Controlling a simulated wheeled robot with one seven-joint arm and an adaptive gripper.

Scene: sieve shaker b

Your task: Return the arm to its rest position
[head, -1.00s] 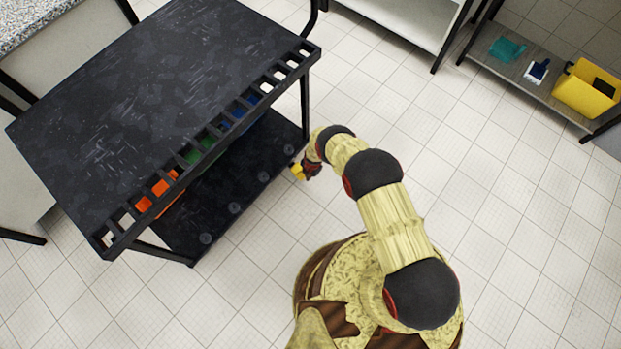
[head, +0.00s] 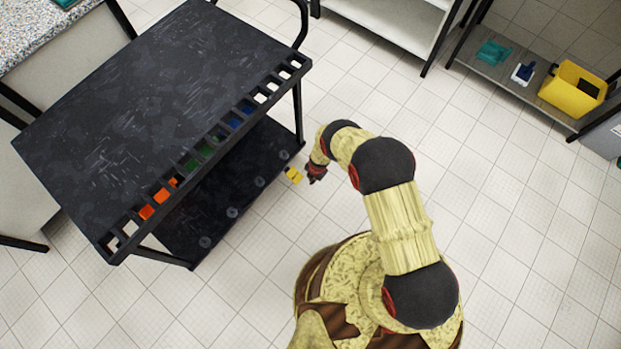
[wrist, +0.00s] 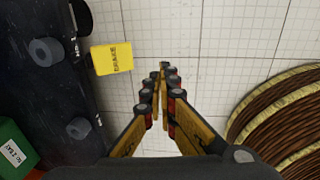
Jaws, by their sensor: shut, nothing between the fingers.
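My gripper (head: 316,173) hangs low over the tiled floor, to the right of a black cart. In the wrist view its fingers (wrist: 163,68) are closed together with nothing between them. A yellow tab lettered "BRAKE" (wrist: 112,59) sticks out from the cart's lower shelf, left of the fingers and apart from them. The tab also shows in the head view (head: 293,174). My arm reaches up from my base and bends over toward the cart.
The black cart (head: 160,110) stands at left, with orange (head: 147,211), green and blue items under its slotted edge. Floor (head: 540,230) right of my arm is clear.

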